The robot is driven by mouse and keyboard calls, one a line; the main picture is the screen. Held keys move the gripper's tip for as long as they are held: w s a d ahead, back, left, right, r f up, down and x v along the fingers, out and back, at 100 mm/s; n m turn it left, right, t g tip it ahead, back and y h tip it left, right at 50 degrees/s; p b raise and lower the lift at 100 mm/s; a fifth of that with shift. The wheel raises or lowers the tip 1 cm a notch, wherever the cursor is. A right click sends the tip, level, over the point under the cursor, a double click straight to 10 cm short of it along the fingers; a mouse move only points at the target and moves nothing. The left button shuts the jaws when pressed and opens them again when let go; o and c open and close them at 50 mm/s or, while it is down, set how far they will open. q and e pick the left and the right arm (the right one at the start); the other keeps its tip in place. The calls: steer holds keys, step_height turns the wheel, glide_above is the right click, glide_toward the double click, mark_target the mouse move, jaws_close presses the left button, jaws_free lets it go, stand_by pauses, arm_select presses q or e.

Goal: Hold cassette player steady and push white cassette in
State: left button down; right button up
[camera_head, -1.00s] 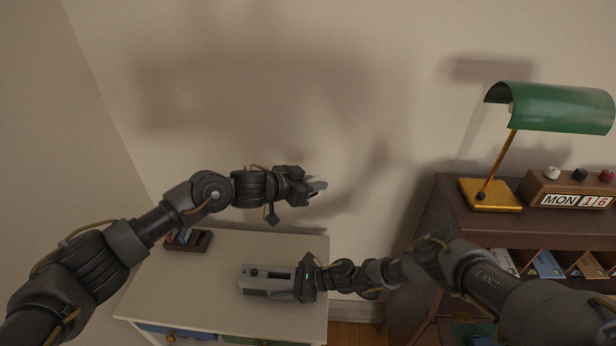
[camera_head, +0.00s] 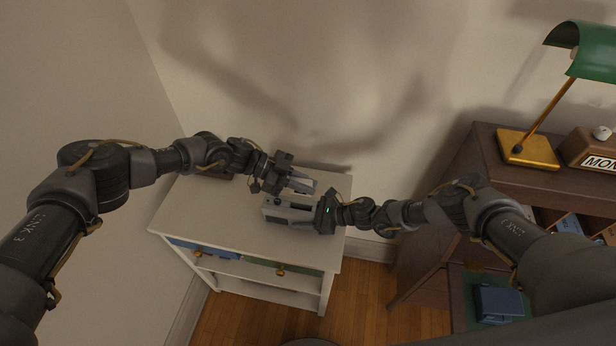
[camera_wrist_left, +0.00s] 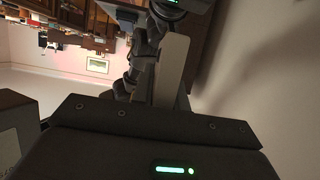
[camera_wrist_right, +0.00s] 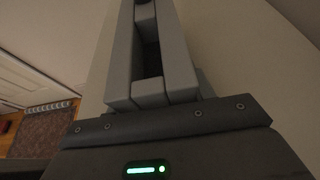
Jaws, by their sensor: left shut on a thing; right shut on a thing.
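The grey cassette player (camera_head: 275,214) is over the right part of the white cabinet top in the head view. My right gripper (camera_head: 308,217) is shut on its right end; the player also shows between the fingers in the right wrist view (camera_wrist_right: 150,58). My left gripper (camera_head: 302,184) is just behind and above the player, fingers pointing right. It is shut on a small pale thing, likely the white cassette, mostly hidden by the fingers. I cannot tell whether it touches the player.
The white cabinet top (camera_head: 215,222) is clear at its front left. A dark rack behind my left arm is mostly hidden. A brown desk (camera_head: 480,160) with a green lamp (camera_head: 592,52) and a calendar block (camera_head: 590,152) stands at the right.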

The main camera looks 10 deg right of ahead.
arm_select(q)
steer(key=shift+f, duration=3.15)
steer(key=shift+a+f, duration=0.1)
steer(key=shift+a, duration=0.05)
steer(key=shift+f, duration=0.35)
steer(key=shift+r, duration=0.35)
stand_by(0.9)
steer(key=shift+f, duration=0.35)
stand_by(0.4)
